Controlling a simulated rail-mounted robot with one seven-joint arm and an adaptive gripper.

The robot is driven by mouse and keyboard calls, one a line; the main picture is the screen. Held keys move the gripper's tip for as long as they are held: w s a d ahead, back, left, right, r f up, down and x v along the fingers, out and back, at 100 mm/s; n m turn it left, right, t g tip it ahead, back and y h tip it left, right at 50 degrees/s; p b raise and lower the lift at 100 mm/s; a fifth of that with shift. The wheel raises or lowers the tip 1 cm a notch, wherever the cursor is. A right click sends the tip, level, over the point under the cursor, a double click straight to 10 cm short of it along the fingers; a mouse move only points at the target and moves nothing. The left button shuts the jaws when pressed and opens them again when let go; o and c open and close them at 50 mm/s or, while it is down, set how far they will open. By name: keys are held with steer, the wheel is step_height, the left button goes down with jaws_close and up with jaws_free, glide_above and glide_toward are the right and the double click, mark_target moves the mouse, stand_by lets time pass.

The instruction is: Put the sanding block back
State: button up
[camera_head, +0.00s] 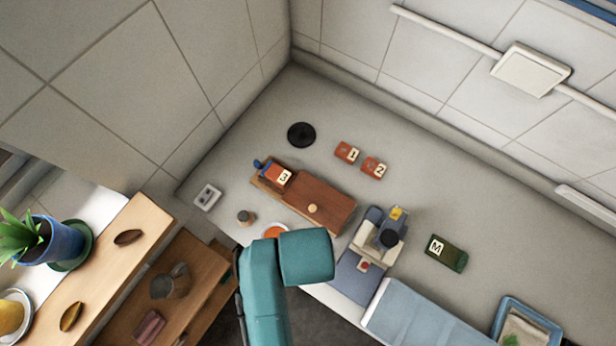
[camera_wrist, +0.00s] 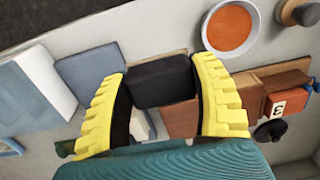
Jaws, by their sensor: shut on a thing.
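My gripper (camera_wrist: 165,100) shows in the wrist view as two yellow ribbed fingers. They are shut on a dark, nearly black block (camera_wrist: 162,80), which appears to be the sanding block. Its underside is hidden, and I cannot tell whether it touches anything below. Behind the fingers is a red-brown wooden board (camera_wrist: 180,120). In the head view the long wooden board (camera_head: 322,203) lies on the counter, with a red block marked 3 (camera_head: 282,177) at its left end and a small round knob on it. The fingers and held block are not clear in the head view.
Red blocks 1 (camera_head: 347,152) and 2 (camera_head: 374,167) and a black disc (camera_head: 301,134) lie behind the board. A blue-grey device (camera_head: 366,262), a green block marked M (camera_head: 446,253) and a blue towel (camera_head: 420,315) are to the right. An orange-filled bowl (camera_wrist: 230,27) is near the front edge.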

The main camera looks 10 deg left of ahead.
step_height(320, 180, down, 5)
steer(key=shift+b, duration=0.3)
steer(key=shift+f+p, duration=0.4)
steer(key=shift+f, duration=1.85)
steer(key=o, duration=0.8)
steer(key=shift+f, duration=0.15)
steer(key=shift+o, duration=0.2)
step_height(320, 180, up, 12)
steer(key=shift+r, duration=0.15)
